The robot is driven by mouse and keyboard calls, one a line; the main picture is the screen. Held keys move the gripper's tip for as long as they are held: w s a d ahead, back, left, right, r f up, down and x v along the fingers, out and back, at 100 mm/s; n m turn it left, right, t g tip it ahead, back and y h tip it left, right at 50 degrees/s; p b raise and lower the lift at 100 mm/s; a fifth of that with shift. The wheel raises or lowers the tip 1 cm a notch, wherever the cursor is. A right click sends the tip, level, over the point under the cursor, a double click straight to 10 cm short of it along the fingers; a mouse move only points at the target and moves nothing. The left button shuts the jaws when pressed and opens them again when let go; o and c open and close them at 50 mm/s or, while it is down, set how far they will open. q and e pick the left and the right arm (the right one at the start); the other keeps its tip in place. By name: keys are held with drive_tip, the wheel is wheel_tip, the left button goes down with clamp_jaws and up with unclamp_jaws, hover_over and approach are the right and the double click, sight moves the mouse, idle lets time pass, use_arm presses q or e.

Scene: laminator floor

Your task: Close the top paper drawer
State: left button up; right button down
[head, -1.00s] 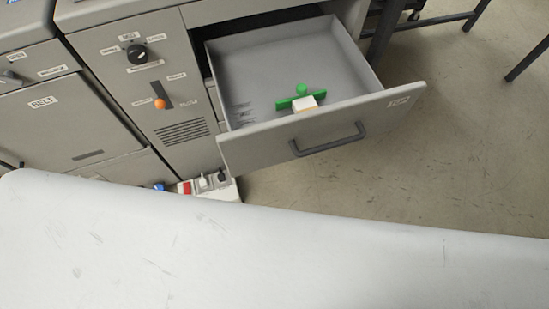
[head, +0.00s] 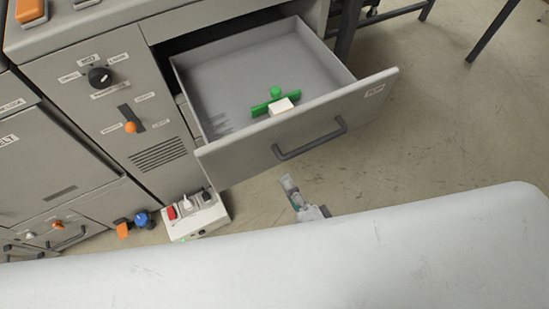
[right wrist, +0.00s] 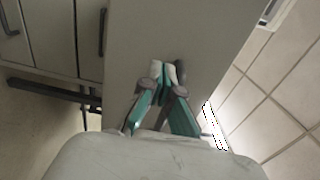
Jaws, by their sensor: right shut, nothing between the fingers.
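The top paper drawer (head: 235,160) is pulled well out of the grey cabinet in the head view. Its dark bar handle (head: 311,141) is on the front panel. Inside lie a green piece with a round knob (head: 275,92) and a small white block (head: 281,107). My right gripper (head: 288,183) shows just in front of and below the drawer front, partly hidden by my pale body. In the right wrist view the right gripper (right wrist: 166,72) has its green fingertips together and empty, before a grey panel (right wrist: 180,30). I cannot tell whether they touch it. My left gripper is not in view.
The cabinet carries a black rotary knob (head: 100,76) and an orange-tipped lever (head: 130,127) left of the drawer. A white power strip (head: 197,215) lies on the floor below. Dark table legs (head: 492,30) stand at the back right. The floor right of the drawer is clear.

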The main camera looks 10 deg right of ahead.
sight(270, 154)
drive_tip(key=p+x, duration=0.1)
drive_tip(key=x, duration=0.5)
drive_tip(key=shift+w, duration=0.1)
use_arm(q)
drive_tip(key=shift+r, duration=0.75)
use_arm(e)
drive_tip(key=shift+w, duration=0.15)
drive_tip(key=shift+w, duration=0.1)
